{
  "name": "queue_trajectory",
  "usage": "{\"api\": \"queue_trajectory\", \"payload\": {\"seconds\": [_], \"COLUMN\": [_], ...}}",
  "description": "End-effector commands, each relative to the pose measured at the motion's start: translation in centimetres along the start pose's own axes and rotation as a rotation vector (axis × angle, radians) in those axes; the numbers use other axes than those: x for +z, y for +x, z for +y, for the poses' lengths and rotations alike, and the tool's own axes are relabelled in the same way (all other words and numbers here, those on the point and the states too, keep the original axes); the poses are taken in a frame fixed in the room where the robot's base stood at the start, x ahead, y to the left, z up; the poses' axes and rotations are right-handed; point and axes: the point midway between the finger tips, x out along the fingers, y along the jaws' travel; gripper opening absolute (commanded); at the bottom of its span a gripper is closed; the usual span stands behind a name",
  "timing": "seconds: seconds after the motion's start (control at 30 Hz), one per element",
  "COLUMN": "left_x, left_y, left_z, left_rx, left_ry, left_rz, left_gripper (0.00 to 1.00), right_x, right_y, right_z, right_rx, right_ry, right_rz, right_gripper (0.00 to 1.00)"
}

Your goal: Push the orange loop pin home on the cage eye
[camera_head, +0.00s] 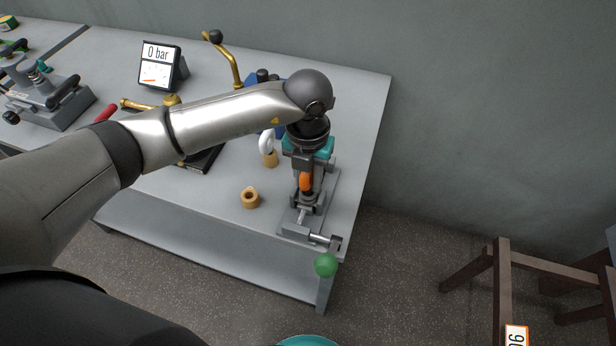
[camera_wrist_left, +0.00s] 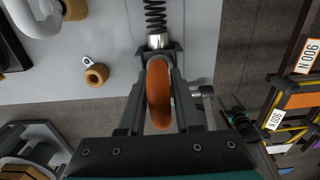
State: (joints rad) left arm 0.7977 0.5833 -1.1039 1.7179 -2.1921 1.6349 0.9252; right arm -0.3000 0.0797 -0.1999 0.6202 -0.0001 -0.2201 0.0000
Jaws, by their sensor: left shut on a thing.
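The orange loop pin (camera_head: 306,181) is upright at the grey fixture near the table's right front edge. It also shows in the left wrist view (camera_wrist_left: 159,98) as a thick orange loop. My left gripper (camera_head: 306,188) points down over the fixture and is shut on the loop pin; its two fingers (camera_wrist_left: 158,52) lie on either side of the loop. A silver collar (camera_wrist_left: 158,41) and a dark coil spring (camera_wrist_left: 155,14) lie just beyond the fingertips. The cage eye and the pin's far end are hidden, so I cannot tell how deep the pin sits. My right gripper is out of view.
The fixture's grey base (camera_head: 292,234) carries a lever with a green ball (camera_head: 325,265) over the table edge. A gauge (camera_head: 157,66) reading 0 bar and a brass lever (camera_head: 229,62) stand behind. A brown wooden frame (camera_head: 503,280) is at right.

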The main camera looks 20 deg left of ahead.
Motion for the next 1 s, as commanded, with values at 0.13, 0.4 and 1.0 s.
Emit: {"api": "queue_trajectory", "payload": {"seconds": [0.13,0.4,1.0], "left_x": [0.0,0.0,0.0], "left_y": [-0.8,-1.9,-2.3], "left_z": [0.0,0.0,0.0], "left_rx": [0.0,0.0,0.0], "left_ry": [0.0,0.0,-0.001], "left_rz": [-0.001,0.0,-0.001], "left_gripper": [0.0,0.0,0.0], "right_x": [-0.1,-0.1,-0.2], "right_y": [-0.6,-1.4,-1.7], "right_z": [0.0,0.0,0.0], "right_rx": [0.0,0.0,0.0], "right_ry": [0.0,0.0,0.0], "right_rz": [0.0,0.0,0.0], "right_gripper": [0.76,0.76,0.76]}}
